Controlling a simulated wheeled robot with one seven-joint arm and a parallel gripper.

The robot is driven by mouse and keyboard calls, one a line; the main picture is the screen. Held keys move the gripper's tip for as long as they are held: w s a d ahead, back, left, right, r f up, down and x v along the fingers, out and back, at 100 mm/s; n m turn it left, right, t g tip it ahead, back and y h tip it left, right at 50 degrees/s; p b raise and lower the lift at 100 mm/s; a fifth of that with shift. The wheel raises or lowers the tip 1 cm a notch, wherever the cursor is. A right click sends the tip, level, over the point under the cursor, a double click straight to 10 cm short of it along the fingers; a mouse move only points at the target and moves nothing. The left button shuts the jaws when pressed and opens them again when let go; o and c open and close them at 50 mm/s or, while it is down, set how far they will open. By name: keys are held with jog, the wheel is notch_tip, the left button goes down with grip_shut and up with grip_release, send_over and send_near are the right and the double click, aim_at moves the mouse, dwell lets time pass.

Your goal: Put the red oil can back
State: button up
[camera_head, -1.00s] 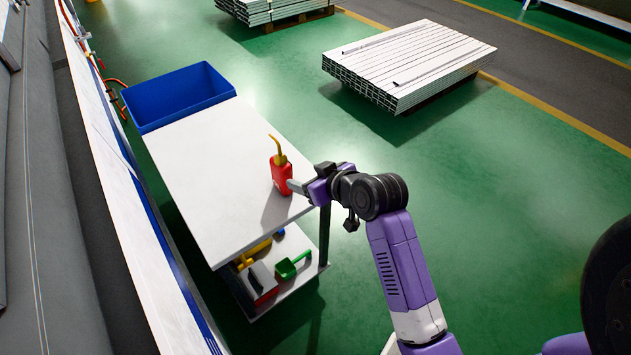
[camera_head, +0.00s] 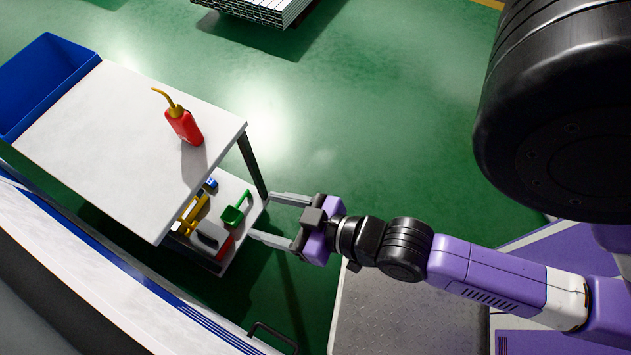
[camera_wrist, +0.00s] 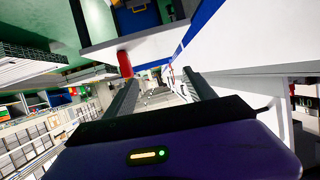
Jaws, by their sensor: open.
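The red oil can (camera_head: 184,126) with a yellow cap and spout stands on the white top of the cart (camera_head: 110,120), near its right edge. In the wrist view a red shape (camera_wrist: 125,64), probably the can, shows beyond the left finger. My gripper (camera_head: 261,218) is open and empty. It is off the right side of the cart, lower in the picture than the can and apart from it, with its fingers pointing toward the cart's lower shelf (camera_head: 236,183).
A blue bin (camera_head: 35,85) is at the cart's far left end. The lower shelf holds a green scoop (camera_head: 235,209), a yellow tool (camera_head: 192,213) and a grey and red item (camera_head: 211,237). A dark cart leg (camera_head: 252,165) stands near my gripper.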

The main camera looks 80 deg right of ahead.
jog(key=s+a+r+n+t+y, duration=0.1)
jog(key=s+a+r+n+y, duration=0.1)
jog(key=s+r, duration=0.4)
jog(key=shift+s+r+n, duration=0.3)
jog(key=shift+s+r, duration=0.05)
jog(key=shift+s, duration=0.9)
